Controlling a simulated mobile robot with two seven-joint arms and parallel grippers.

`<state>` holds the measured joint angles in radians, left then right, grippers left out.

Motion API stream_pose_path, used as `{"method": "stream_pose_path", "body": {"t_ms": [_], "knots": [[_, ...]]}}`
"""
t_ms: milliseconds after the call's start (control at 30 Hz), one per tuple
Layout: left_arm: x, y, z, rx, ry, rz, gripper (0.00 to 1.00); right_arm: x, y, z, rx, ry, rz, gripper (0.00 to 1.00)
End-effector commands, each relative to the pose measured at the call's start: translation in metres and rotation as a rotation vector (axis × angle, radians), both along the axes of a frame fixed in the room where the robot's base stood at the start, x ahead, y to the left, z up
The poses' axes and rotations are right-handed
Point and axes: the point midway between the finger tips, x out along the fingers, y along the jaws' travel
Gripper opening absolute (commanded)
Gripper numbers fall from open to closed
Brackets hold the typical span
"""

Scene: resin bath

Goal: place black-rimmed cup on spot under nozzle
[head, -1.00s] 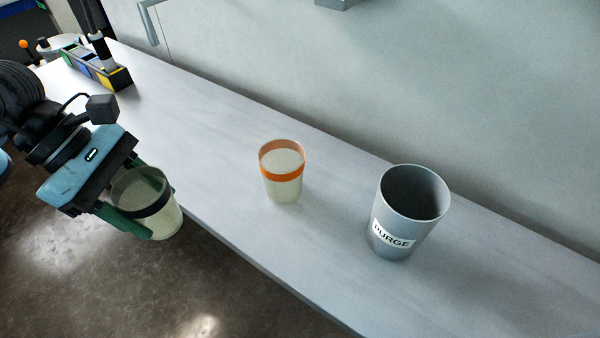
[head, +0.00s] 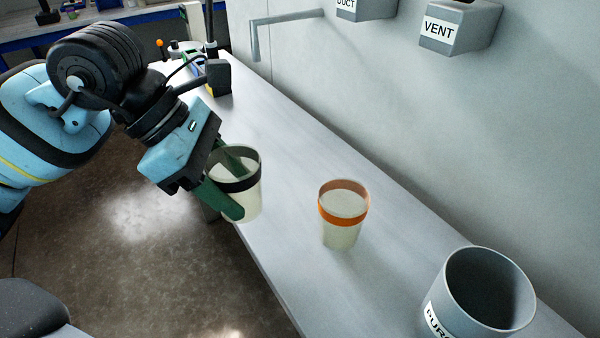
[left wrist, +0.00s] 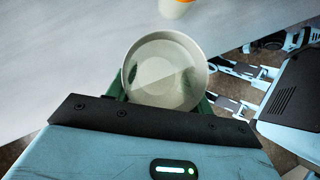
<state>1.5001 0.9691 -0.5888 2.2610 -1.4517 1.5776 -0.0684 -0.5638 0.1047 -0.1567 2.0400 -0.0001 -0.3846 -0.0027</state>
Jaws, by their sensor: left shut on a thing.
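The black-rimmed cup (head: 246,202) is translucent and pale, with a black band near its top. My left gripper (head: 236,188) is shut on it, with green fingers on its sides. The cup is held roughly upright by the bench's front edge; its exact height is unclear. The left wrist view looks down into the cup (left wrist: 165,72). A bent grey pipe (head: 285,19) sticks out from the wall; I cannot tell whether it is the nozzle. No marked spot is visible. In the left wrist view, metal finger-like parts at the right may be my right gripper (left wrist: 243,88).
An orange-rimmed cup (head: 341,233) stands on the bench (head: 290,150), right of the held cup. A grey PURGE bin (head: 455,305) stands nearer, at the right. Wall boxes include VENT (head: 455,30). A small coloured rack is partly hidden behind my left arm.

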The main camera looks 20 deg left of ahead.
Motion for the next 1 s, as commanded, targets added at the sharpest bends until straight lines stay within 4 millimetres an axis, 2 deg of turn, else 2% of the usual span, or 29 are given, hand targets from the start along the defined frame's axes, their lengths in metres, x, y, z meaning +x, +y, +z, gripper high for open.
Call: {"method": "stream_pose_path", "body": {"t_ms": [33,200,500,667,1000], "knots": [[0.012,0.000,0.001,-0.004,0.002,0.001,0.30,0.001,0.000,0.002,0.000,-0.002,0.000,0.36],[0.050,0.002,-0.002,-0.003,0.001,0.001,0.30,-0.003,0.000,0.006,0.000,0.001,0.000,0.36],[0.107,0.006,-0.008,-0.001,0.000,-0.001,0.30,-0.006,0.000,0.010,-0.001,0.006,0.000,0.36],[0.121,0.007,-0.010,-0.002,0.000,-0.001,0.30,-0.006,-0.001,0.011,-0.001,0.004,0.001,0.36],[0.130,0.007,-0.011,-0.001,0.000,-0.001,0.30,-0.004,-0.001,0.011,-0.003,0.000,0.002,0.36]]}}
